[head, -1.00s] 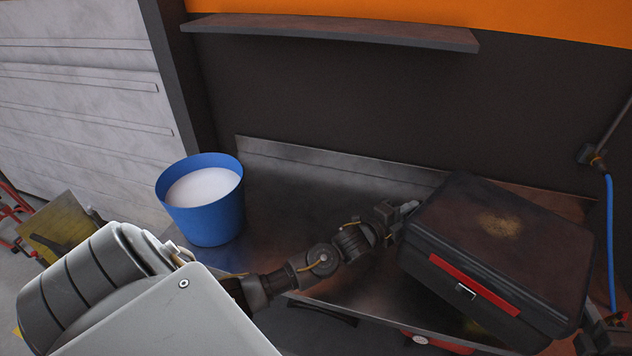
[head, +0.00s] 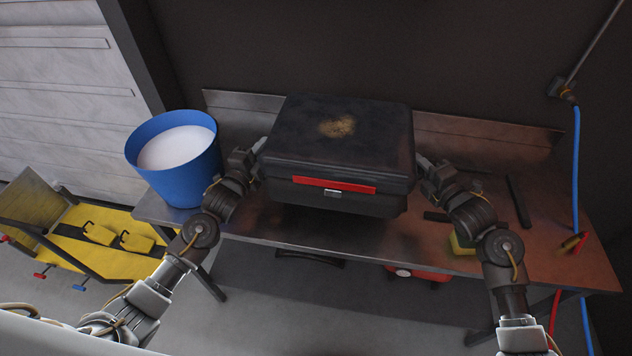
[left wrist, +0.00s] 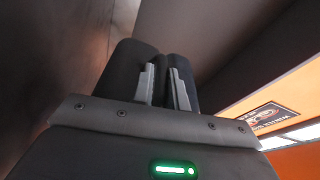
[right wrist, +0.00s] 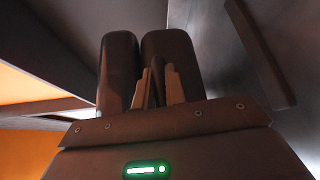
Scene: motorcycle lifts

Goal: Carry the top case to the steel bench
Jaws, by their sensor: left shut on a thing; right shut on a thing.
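The top case (head: 340,145) is a black box with a brown worn patch on its lid and a red strip and silver latch on its front. It is level, in the middle of the head view, over the steel bench (head: 285,228). I cannot tell whether its underside touches the bench top. My left gripper (head: 258,160) is shut on the case's left side, and my right gripper (head: 424,170) is shut on its right side. The wrist views show the left jaws (left wrist: 162,85) and right jaws (right wrist: 155,85) close up; their grip on the case is unclear there.
A blue bucket (head: 190,184) with white contents stands on the bench's left end. A yellow object (head: 461,243) and dark bars (head: 518,200) lie right of the case. A blue hose (head: 576,170) hangs at the right. A yellow-topped stand (head: 110,250) is at lower left.

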